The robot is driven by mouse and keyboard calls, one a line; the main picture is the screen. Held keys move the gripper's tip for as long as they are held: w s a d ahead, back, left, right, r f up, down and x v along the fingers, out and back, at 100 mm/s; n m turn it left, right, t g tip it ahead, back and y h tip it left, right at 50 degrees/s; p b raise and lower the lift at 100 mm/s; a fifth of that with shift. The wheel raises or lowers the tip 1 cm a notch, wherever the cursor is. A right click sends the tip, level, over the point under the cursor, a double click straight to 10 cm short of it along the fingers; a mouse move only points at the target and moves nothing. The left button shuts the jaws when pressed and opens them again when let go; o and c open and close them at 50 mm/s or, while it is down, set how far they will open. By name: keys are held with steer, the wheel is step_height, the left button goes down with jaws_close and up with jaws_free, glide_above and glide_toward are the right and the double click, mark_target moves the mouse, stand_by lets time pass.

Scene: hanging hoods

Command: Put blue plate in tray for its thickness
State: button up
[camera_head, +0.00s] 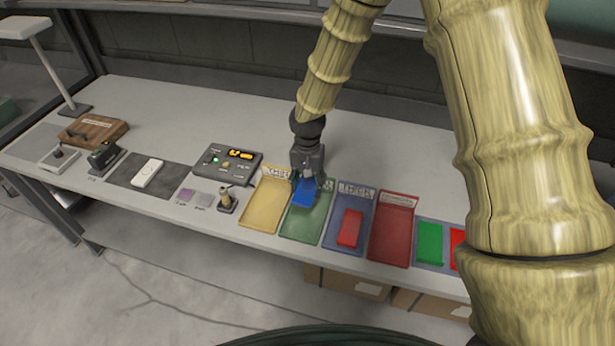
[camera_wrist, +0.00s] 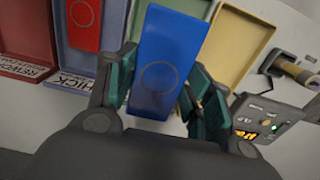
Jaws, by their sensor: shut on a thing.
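My gripper (camera_head: 308,180) is shut on the blue plate (camera_head: 303,194), over the green tray (camera_head: 303,224). In the wrist view the blue plate (camera_wrist: 165,60) is a long flat piece with a faint ring mark, between the two fingers. Whether the plate touches the green tray I cannot tell. The yellow tray (camera_head: 264,207) is left of the green one and looks empty. The blue tray (camera_head: 333,238) to the right holds a red plate (camera_head: 350,228). The red tray (camera_head: 390,232) is further right and looks empty. Part of the green tray is hidden by my gripper and the plate.
A green plate (camera_head: 429,243) and another red plate (camera_head: 457,248) lie on a mat at the right, partly behind my arm. Left of the trays are a box with a lit display (camera_head: 228,163), a small gauge (camera_head: 227,199) and a white block (camera_head: 147,173). The rear bench is clear.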

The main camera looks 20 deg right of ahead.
mark_target(307, 215)
steer(key=shift+f+b, duration=3.3)
steer(key=shift+f, duration=2.1)
steer(key=shift+a, duration=0.1)
steer(key=shift+f, duration=0.5)
steer(key=o, duration=0.7)
steer(key=shift+c, duration=0.2)
steer(key=o, duration=0.5)
steer(key=shift+o, duration=0.2)
step_height(307, 215, up, 12)
steer(key=shift+f, duration=0.1)
